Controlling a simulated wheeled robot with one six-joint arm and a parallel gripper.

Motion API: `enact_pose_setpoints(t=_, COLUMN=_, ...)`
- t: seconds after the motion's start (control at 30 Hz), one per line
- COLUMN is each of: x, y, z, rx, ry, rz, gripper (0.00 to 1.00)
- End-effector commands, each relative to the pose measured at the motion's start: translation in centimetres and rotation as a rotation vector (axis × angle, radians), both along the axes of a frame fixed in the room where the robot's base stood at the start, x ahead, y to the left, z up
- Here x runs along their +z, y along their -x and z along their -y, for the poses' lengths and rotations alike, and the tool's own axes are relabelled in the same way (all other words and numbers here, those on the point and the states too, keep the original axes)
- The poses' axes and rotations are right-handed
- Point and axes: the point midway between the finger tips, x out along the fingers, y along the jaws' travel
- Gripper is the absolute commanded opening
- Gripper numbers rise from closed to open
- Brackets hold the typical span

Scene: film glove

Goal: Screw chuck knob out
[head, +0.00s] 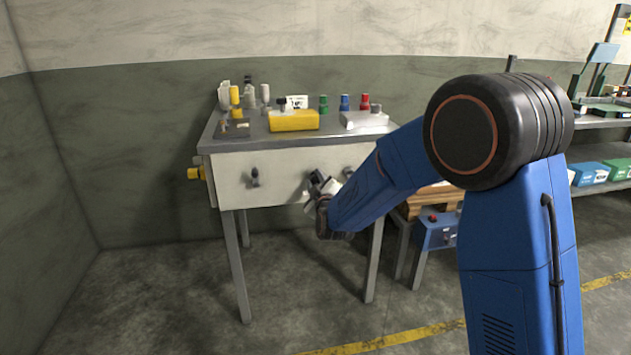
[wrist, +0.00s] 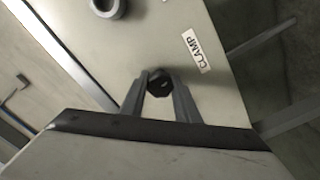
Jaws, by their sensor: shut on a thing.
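A small dark knob (wrist: 159,83) sits on the pale front panel (wrist: 160,35) of the bench. A label beside it reads CLAMP (wrist: 197,51). My gripper (wrist: 159,77) is shut on this knob, with one grey finger on each side of it. In the head view my gripper (head: 314,183) is at the middle of the bench's front panel (head: 280,170), and the knob is not clearly visible there. I cannot read the word chuck anywhere.
Another dark knob (head: 254,178) is on the panel to the left. A grey ring-shaped part (wrist: 106,6) shows at the wrist view's top edge. A yellow box (head: 293,121) and several coloured bottles stand on the bench top. A blue box (head: 437,231) is at the right.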

Motion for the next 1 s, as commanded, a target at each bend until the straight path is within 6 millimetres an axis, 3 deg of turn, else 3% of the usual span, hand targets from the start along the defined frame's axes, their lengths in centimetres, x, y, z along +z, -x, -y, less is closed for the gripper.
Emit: enact_pose_setpoints(t=1.0, x=-0.16, y=-0.09, z=-0.02, rx=-0.002, ry=0.925, rz=0.267, gripper=0.07)
